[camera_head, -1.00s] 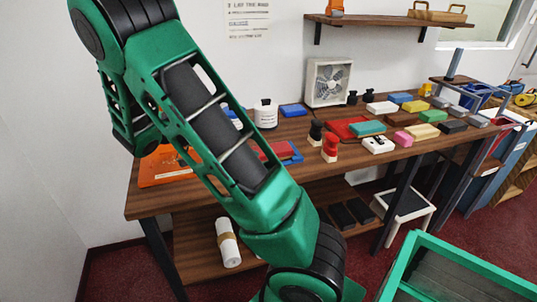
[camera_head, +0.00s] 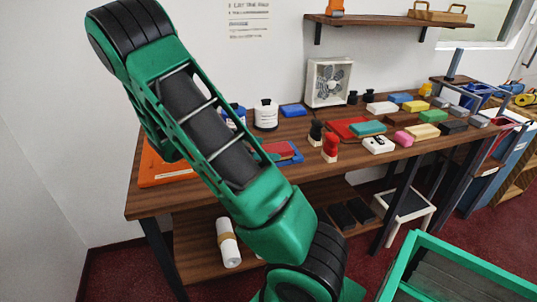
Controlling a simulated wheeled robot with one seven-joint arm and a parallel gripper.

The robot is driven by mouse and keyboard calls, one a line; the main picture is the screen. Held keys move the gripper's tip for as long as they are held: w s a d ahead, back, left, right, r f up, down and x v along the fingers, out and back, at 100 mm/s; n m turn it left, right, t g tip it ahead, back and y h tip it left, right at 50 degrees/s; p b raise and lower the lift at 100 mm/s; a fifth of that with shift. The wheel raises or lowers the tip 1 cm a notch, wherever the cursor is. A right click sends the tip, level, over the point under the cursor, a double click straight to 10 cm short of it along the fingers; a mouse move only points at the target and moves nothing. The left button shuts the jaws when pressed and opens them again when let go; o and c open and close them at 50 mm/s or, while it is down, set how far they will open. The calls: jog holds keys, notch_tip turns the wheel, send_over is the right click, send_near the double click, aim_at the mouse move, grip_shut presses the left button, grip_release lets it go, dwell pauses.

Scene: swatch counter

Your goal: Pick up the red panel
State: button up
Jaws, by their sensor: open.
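Two flat red things lie on the wooden counter, and I cannot tell for sure which is the red panel. One flat red piece (camera_head: 341,129) lies right of the middle, with a teal block (camera_head: 368,128) resting on or against it. Another flat red piece (camera_head: 280,148) lies on a blue piece (camera_head: 297,158), just right of my arm and partly hidden by it. My green arm crosses the left half of the picture. My gripper is not visible; the arm's far end is hidden or out of the picture.
The counter (camera_head: 195,198) also holds a red stamp-like object (camera_head: 330,146), a dark one (camera_head: 315,132), a white jar (camera_head: 266,115), a fan (camera_head: 328,82) and several coloured blocks at right. An orange case (camera_head: 160,170) lies left. A green-framed bin (camera_head: 455,262) stands front right.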

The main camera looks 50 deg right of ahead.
jog(key=shift+x, duration=0.9)
jog(key=shift+w, duration=0.1)
jog(key=c, duration=1.2)
jog(key=shift+r, duration=0.15)
